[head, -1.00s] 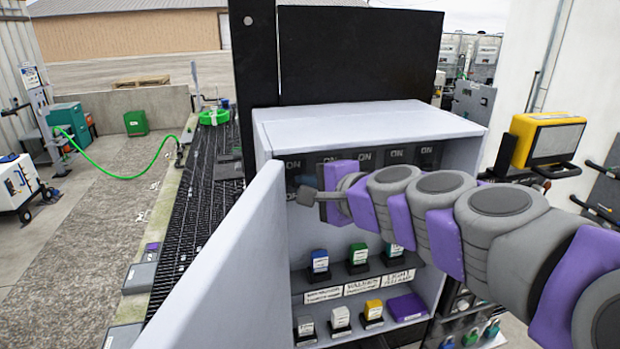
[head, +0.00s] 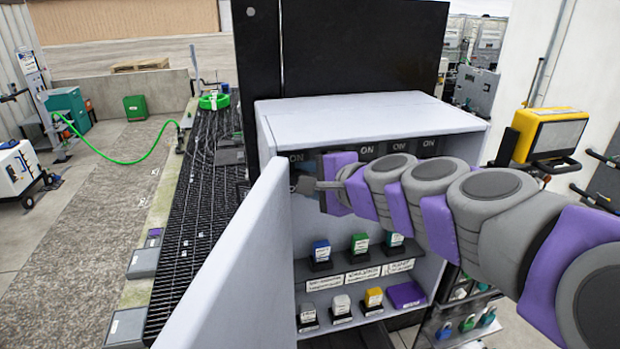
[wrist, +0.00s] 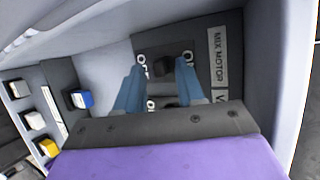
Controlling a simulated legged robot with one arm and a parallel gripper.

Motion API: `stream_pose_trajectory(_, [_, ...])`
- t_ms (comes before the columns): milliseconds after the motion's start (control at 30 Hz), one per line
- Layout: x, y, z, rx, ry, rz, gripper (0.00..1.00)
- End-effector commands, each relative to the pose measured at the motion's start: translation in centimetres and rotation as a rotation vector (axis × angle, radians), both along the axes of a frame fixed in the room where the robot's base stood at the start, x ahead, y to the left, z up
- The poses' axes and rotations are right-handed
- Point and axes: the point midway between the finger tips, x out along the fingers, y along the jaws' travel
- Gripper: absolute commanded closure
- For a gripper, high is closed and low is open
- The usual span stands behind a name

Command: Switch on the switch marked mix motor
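The mix motor switch (wrist: 163,66) is a dark knob on a dark plate with ON lettering in the wrist view. The MIX MOTOR label (wrist: 217,57) is beside it on the right. My gripper (wrist: 160,68) is open, with one blue finger on each side of the knob. I cannot tell whether the fingers touch it. In the head view, my gripper (head: 306,186) is at the left end of the row of ON switches in the open cabinet (head: 365,118). My gripper and arm hide much of that row.
The cabinet door (head: 225,275) stands open at the left. Below the switches, a shelf (head: 340,272) carries blue, green and teal buttons, with white and yellow ones lower down. A yellow-framed panel (head: 548,135) is at the right. A black grating (head: 195,215) lies at the left.

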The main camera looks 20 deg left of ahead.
Motion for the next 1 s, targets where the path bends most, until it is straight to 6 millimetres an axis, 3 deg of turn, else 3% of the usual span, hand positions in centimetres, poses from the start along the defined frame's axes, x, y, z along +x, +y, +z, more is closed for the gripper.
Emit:
stream_pose_trajectory(267, [-0.9,-1.8,0.8,0.001,-0.006,-0.004,0.62])
stream_pose_trajectory(800, [-6.7,-10.1,4.4,-0.001,-0.005,-0.006,0.62])
stream_pose_trajectory(1000, [-8.2,-12.2,5.2,-0.002,-0.001,-0.005,0.62])
